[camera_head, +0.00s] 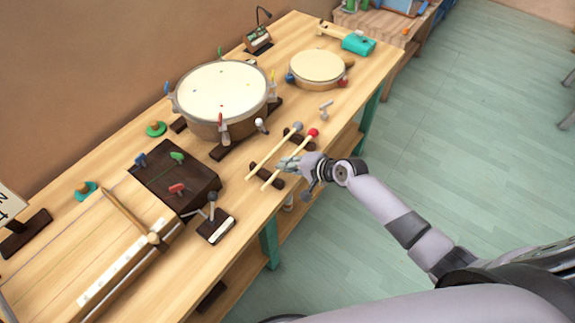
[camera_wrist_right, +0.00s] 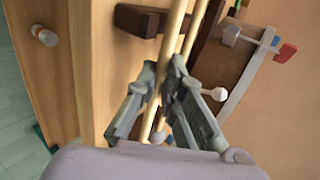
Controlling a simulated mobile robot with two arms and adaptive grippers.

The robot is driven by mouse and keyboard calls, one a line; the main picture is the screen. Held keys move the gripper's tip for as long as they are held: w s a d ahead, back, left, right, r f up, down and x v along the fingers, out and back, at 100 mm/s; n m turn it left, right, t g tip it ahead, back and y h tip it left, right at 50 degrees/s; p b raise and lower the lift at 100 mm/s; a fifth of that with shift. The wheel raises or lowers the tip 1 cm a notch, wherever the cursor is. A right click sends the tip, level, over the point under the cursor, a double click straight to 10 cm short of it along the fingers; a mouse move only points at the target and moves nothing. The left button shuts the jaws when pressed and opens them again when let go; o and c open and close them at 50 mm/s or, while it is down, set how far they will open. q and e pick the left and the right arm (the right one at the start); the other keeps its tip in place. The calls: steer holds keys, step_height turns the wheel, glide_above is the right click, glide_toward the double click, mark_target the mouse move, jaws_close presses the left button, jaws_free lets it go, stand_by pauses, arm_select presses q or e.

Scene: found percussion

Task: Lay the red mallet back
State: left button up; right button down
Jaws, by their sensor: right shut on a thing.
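The red mallet, with its red head (camera_head: 313,133) and pale wooden stick, lies slantwise near the table's front edge. My right gripper (camera_head: 284,163) reaches in from the right and is shut on its stick. In the right wrist view the stick (camera_wrist_right: 174,22) passes between the fingers (camera_wrist_right: 164,75). A grey-headed mallet (camera_head: 298,126) lies alongside, on the far side. Two dark rests are at the mallets, one near the heads (camera_head: 298,142) and one near the handle ends (camera_head: 272,180). I cannot tell whether the red mallet touches them. My left gripper is not in view.
A big drum (camera_head: 220,90) stands behind the mallets, and a smaller drum (camera_head: 318,67) is farther back. A dark wooden box (camera_head: 165,175) and a small block with a beater (camera_head: 215,228) stand to the left. Free floor lies to the right.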

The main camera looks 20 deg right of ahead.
steer(key=shift+f, duration=0.3)
steer(key=c, duration=1.6)
jaws_free()
steer(key=shift+c, duration=0.2)
steer(key=v, duration=1.2)
